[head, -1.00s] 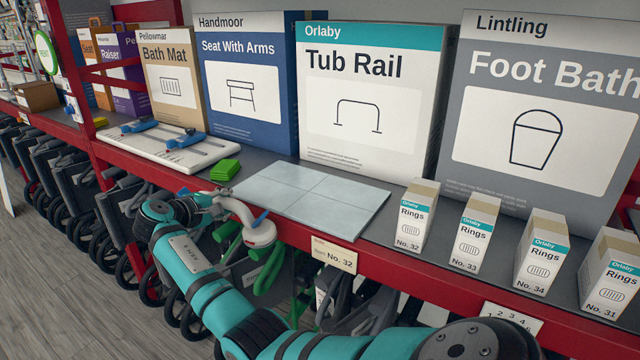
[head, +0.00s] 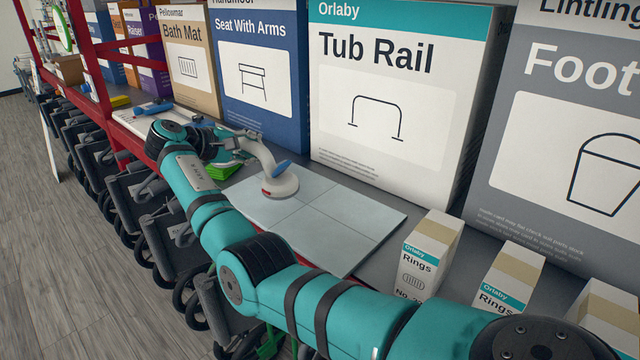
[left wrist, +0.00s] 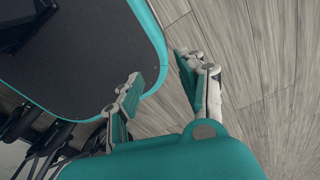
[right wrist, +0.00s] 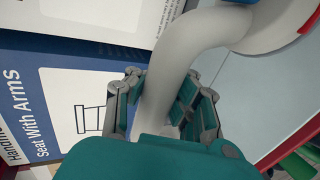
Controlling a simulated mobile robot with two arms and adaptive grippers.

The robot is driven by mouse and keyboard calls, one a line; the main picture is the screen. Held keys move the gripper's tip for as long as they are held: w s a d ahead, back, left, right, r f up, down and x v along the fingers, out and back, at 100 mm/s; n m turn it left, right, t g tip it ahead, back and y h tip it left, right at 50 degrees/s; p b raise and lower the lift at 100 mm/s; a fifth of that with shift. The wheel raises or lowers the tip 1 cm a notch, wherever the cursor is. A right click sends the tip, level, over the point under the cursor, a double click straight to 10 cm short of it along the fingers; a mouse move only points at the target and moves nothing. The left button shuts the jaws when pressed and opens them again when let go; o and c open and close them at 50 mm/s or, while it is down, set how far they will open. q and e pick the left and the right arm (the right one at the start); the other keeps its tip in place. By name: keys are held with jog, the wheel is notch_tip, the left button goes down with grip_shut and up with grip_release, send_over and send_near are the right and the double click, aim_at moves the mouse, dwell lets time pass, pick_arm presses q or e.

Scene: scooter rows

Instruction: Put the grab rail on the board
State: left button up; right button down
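The grab rail (head: 262,153) is a pale grey curved bar with a round suction foot (head: 281,187) and a blue lever. My right gripper (head: 226,143) is shut around the bar, which passes between its fingers in the right wrist view (right wrist: 190,60). The board (head: 340,222) is a light, tiled panel lying on the shelf. The visible foot is over the board's left part; I cannot tell if it touches. The rail's other end is hidden by the gripper. My left gripper (left wrist: 158,70) is open and empty over the floor in the left wrist view.
A white tray (head: 150,122) with blue-handled items lies further left. Scooters are parked below.

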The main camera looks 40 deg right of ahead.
aim_at(285, 186)
jog(key=s+d+f+p, duration=0.1)
jog(key=s+d+p, duration=0.1)
jog(key=s, duration=0.2)
jog(key=s+d+f+p, duration=0.1)
jog(key=s+d+p, duration=0.1)
jog(key=s, duration=0.3)
jog(key=s+d+f+p, duration=0.1)
jog(key=s+d+p, duration=0.1)
jog(key=s, duration=0.2)
jog(key=shift+s+f, duration=0.3)
jog(key=shift+f, duration=0.55)
pick_arm(q)
notch_tip(285, 186, up, 6)
jog(key=a, duration=0.2)
jog(key=shift+a+r, duration=0.15)
jog(key=shift+r, duration=0.05)
pick_arm(e)
jog(key=c, duration=1.3)
grip_release()
pick_arm(q)
jog(key=shift+s, duration=0.1)
jog(key=shift+f+b, duration=1.3)
jog(key=shift+f, duration=0.1)
pick_arm(e)
jog(key=shift+v, duration=6)
